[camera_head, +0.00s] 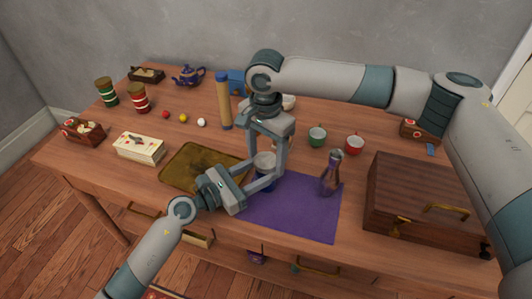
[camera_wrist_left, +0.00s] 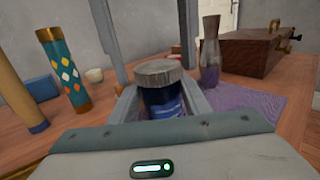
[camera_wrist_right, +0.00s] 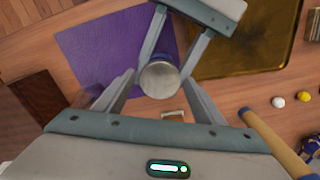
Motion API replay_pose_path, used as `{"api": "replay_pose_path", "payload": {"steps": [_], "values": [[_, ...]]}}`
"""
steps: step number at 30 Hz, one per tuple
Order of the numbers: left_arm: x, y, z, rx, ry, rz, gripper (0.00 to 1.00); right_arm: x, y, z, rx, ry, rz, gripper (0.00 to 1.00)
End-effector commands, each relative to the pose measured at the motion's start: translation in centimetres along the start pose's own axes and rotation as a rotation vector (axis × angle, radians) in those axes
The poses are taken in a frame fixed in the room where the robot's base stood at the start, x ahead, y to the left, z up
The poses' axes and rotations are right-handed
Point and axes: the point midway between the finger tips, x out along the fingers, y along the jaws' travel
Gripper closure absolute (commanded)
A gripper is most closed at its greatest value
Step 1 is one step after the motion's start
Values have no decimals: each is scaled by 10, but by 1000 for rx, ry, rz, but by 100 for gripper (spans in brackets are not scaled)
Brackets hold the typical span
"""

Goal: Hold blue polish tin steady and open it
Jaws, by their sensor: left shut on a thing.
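The blue polish tin (camera_head: 264,184) stands upright at the left edge of the purple mat (camera_head: 300,214). Its round grey lid (camera_wrist_left: 158,71) and dark blue body (camera_wrist_left: 163,103) show in the left wrist view. My left gripper (camera_head: 262,178) is shut on the tin's body from the front left. My right gripper (camera_head: 267,160) points down from above, its fingers spread on either side of the lid. In the right wrist view the lid (camera_wrist_right: 159,79) lies between the open right fingers, with gaps on both sides.
A purple glass bottle (camera_head: 330,173) stands on the mat just right of the grippers. A brown tray (camera_head: 190,165) lies to the left, a wooden chest (camera_head: 420,200) to the right. A tall tan cylinder (camera_head: 223,102) and green (camera_head: 317,136) and red cups (camera_head: 354,144) stand behind.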

Motion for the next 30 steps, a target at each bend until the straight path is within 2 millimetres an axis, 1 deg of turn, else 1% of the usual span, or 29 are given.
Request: {"api": "replay_pose_path", "payload": {"steps": [1, 2, 3, 5, 6, 10, 14, 17, 30], "values": [[0, 0, 0, 0, 0, 0, 100, 0, 0, 0, 0, 0, 0, 46], [0, 0, 0, 0, 0, 0, 100, 0, 0, 0, 0, 0, 0, 53], [0, 0, 0, 0, 0, 0, 100, 0, 0, 0, 0, 0, 0, 63], [0, 0, 0, 0, 0, 0, 100, 0, 0, 0, 0, 0, 0, 77], [0, 0, 0, 0, 0, 0, 100, 0, 0, 0, 0, 0, 0, 79], [0, 0, 0, 0, 0, 1, 100, 0, 0, 0, -15, 0, 0, 79], [0, 0, 0, 0, 0, 1, 100, 0, 0, 0, -101, -1, 1, 79], [0, 0, 0, 0, 0, 1, 100, 0, 0, 1, -222, -2, 0, 79], [0, 0, 0, 0, 0, 1, 100, 0, 0, 0, -881, -1, 0, 79]]}}
